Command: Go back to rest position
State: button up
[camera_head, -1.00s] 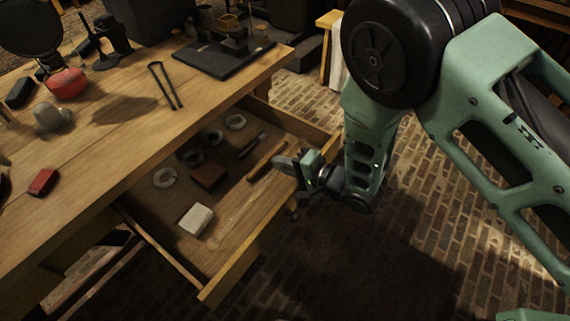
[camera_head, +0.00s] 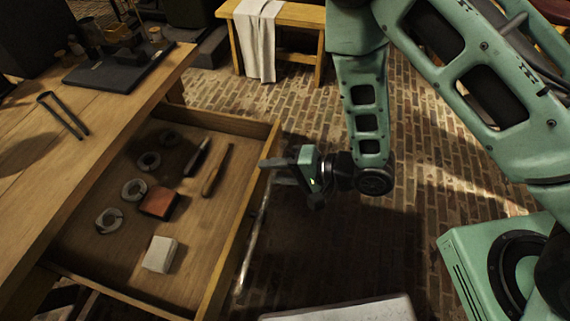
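My gripper (camera_head: 272,163) is at the end of my green arm, near the right rim of the open drawer (camera_head: 224,124). It points left, and its fingers show edge-on, so their gap cannot be made out. I see nothing hanging from it. In the drawer lie a white block (camera_head: 160,254), a reddish-brown block (camera_head: 158,203), a wooden-handled tool (camera_head: 217,170), a dark tool (camera_head: 197,157) and several grey rings (camera_head: 109,220).
The wooden workbench (camera_head: 95,137) stands at the left, with tongs (camera_head: 63,115) and a black board (camera_head: 117,70) on it. A wooden bench (camera_head: 292,14) with a white cloth (camera_head: 257,38) stands at the back. The brick floor (camera_head: 300,112) right of the drawer is open.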

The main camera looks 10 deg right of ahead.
jog(key=d+r, duration=0.1)
jog(key=s+d+r, duration=0.1)
jog(key=r, duration=0.1)
jog(key=shift+r+y, duration=0.15)
jog(key=shift+y, duration=0.25)
